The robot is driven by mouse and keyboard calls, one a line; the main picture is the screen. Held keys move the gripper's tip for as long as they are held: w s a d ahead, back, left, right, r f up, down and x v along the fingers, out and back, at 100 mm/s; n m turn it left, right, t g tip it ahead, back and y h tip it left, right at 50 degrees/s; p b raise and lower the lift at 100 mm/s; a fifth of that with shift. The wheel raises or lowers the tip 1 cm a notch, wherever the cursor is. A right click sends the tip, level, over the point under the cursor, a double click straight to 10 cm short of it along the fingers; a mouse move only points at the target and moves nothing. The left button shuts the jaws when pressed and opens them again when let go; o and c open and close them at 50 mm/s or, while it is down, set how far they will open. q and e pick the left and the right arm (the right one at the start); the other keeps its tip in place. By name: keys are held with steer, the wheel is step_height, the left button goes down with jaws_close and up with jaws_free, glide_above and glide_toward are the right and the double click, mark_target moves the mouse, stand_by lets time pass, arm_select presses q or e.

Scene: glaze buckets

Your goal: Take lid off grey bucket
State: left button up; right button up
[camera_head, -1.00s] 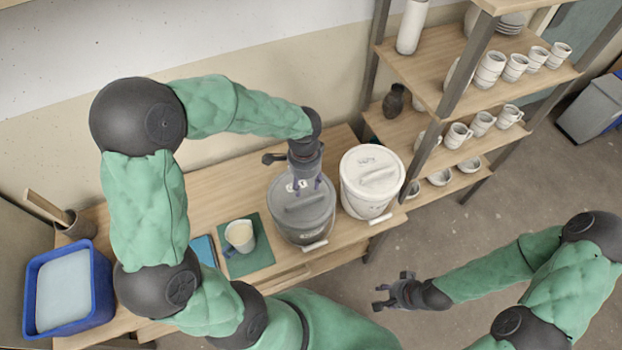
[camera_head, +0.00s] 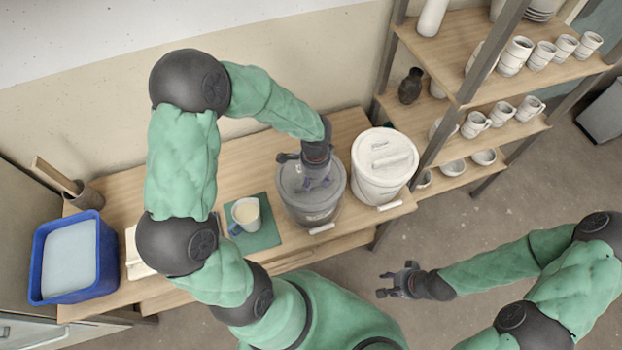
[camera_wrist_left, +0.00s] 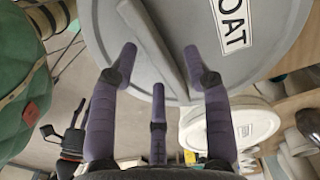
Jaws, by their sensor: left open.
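The grey bucket (camera_head: 312,212) stands on the wooden bench with its grey lid (camera_head: 292,184) on top. The lid has a raised bar handle, seen in the left wrist view (camera_wrist_left: 158,45) beside a label with the letters "OAT". My left gripper (camera_head: 316,184) is open over the lid, pointing down. In the left wrist view its fingers (camera_wrist_left: 160,62) are spread, with the bar handle between them in the picture. I cannot tell whether they touch it. The gripper hides part of the lid in the head view. My right gripper (camera_head: 386,283) is open and empty, away from the bench.
A white lidded bucket (camera_head: 380,178) stands close to the right of the grey one. A mug (camera_head: 246,214) on a green mat (camera_head: 262,238) is to the left. A blue tub (camera_head: 98,262) sits at the bench's left end. A shelf (camera_head: 440,60) with pottery stands at right.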

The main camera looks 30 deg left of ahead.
arm_select(q)
steer(key=shift+f, duration=0.25)
steer(key=shift+f, duration=0.25)
stand_by(0.4)
jaws_close()
